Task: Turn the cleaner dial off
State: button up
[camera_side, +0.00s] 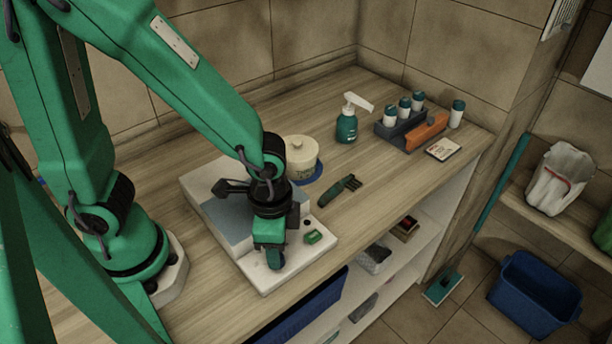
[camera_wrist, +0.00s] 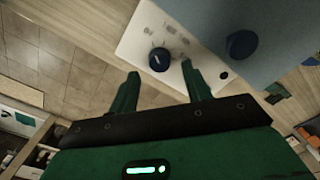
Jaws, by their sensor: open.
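The cleaner is a white box with a blue-grey lid (camera_side: 226,219) on the wooden counter. Its white front panel also shows in the wrist view (camera_wrist: 138,40). A dark blue dial (camera_wrist: 159,59) with a pale pointer mark sits on that panel. In the side view my gripper hides the dial. My gripper (camera_side: 270,258) points down over the panel. In the wrist view my gripper (camera_wrist: 160,70) is open, with the dial between and just beyond its fingertips. I cannot tell whether the fingers touch it.
A larger blue knob (camera_wrist: 241,44) stands on the lid. The counter's front right is clear.

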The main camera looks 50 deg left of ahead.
jog(key=shift+r, duration=2.5)
jog(key=a+r+n+t, duration=0.5)
jog(key=a+r+n, duration=0.3)
jog(key=a+r, duration=0.5)
jog(key=shift+w+a+r+t, duration=0.3)
jog(key=shift+w+a+r, duration=0.1)
jog(key=shift+a, duration=0.65)
jog(key=shift+c, duration=0.3)
